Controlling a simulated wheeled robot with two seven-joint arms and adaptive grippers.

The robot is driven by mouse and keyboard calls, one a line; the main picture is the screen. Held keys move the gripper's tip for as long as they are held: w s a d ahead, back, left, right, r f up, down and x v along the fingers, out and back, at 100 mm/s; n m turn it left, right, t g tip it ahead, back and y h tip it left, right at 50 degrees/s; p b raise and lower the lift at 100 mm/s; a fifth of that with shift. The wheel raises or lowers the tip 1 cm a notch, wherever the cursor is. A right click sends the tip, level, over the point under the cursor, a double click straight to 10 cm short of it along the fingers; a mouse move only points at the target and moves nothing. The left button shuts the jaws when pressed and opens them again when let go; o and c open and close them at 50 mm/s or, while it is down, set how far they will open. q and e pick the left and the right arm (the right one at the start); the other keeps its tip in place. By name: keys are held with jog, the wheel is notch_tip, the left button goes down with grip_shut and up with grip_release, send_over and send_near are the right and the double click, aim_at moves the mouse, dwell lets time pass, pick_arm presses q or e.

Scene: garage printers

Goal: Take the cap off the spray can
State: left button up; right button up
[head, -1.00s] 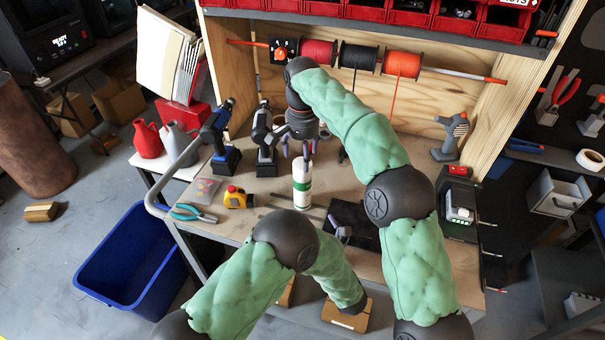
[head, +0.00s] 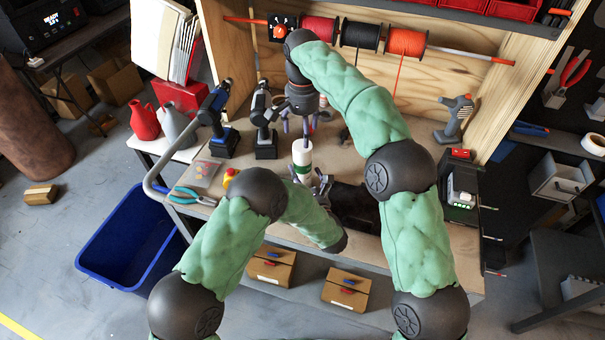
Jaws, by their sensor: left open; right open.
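The spray can (head: 303,171), white with a green band, stands upright on the workbench. Its white top (head: 302,150) faces up; I cannot make out the seam between cap and body. My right gripper (head: 303,128) points down from above, open, with its fingers just above and behind the can's top in the picture. My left gripper (head: 318,184) is open close beside the can's lower right side. Its fingers are partly hidden by my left arm, and I cannot tell whether they touch the can.
Two drills (head: 217,120) (head: 263,125) stand left of the can. Pliers (head: 192,196) and a partly hidden yellow-red tape measure (head: 229,177) lie at the front left. A dark mat (head: 355,205) lies right of the can. A grey tool (head: 455,120) and a charger (head: 461,190) stand further right. Filament spools hang behind.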

pick_arm(q)
jog(key=shift+w+a, duration=0.2)
jog(key=shift+w, duration=0.25)
